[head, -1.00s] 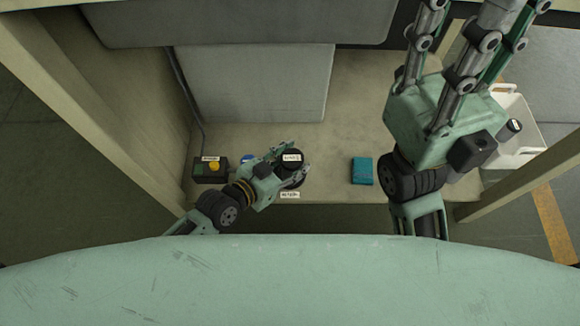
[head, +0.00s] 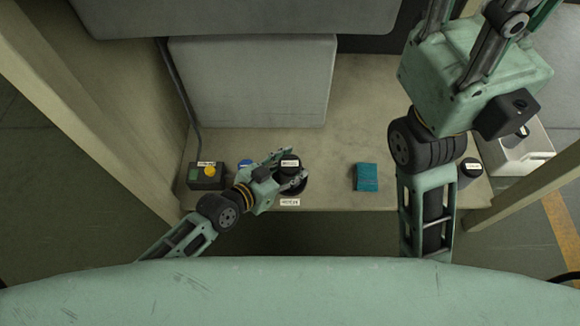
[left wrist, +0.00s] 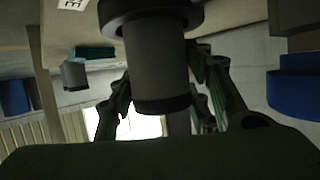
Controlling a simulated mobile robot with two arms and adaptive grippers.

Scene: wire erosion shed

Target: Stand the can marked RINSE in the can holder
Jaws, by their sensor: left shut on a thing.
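A can with a black lid (head: 289,163) and a small white label, too small to read surely, is held by my left gripper (head: 288,167). In the left wrist view the grey can (left wrist: 155,65) is upside down in the picture, between my shut fingers. The can holder, a dark round ring (head: 297,189), is at the table's front edge behind a white label. It also shows in the wrist view (left wrist: 180,14), around or just beyond the can's lower end; I cannot tell whether the can rests on its floor. My right gripper (head: 475,75) is high at the right, fingertips out of frame.
A control box with a yellow button (head: 208,176) and a blue item (head: 245,164) are left of the holder. A teal box (head: 366,177) is to its right. Another black-lidded can (head: 469,172) stands near my right arm.

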